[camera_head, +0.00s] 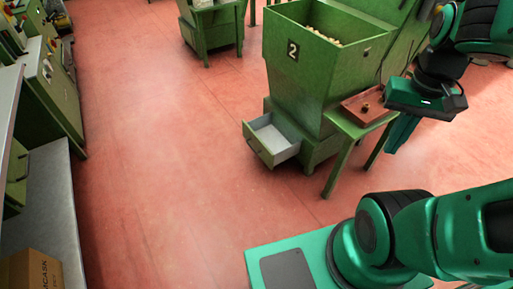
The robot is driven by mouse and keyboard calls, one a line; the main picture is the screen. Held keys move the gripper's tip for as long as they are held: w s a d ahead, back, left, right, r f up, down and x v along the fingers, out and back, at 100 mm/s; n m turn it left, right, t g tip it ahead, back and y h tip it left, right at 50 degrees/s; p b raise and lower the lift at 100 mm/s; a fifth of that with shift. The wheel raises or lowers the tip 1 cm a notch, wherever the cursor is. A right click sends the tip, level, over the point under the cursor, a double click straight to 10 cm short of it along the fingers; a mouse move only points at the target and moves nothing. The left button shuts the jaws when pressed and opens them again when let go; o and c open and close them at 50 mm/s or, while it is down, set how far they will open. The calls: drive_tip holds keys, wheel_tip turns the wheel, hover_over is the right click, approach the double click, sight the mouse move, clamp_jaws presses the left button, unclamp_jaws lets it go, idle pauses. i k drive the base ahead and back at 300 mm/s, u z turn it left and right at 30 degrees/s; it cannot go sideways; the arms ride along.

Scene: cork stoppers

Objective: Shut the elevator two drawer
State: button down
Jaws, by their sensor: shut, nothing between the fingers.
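A green elevator machine (299,85) marked with a "2" stands at the upper middle of the head view. Its hopper holds cork stoppers. Low on its front left, a drawer (272,139) with a green front and pale grey inside stands pulled out. The drawer looks empty, with a small handle on its front. My gripper (392,147) points down to the right of the machine, past the small side table. It is shut and empty, well apart from the drawer.
A small green table (348,128) with a brown tray (367,106) stands between the machine and my gripper. Green machines and a grey bench (52,205) line the left side, with a cardboard box (32,270) at the bottom left. The red floor (165,160) left of the drawer is clear.

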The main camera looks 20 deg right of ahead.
sight(265, 141)
drive_tip(key=i, duration=0.95)
drive_tip(key=z, duration=0.05)
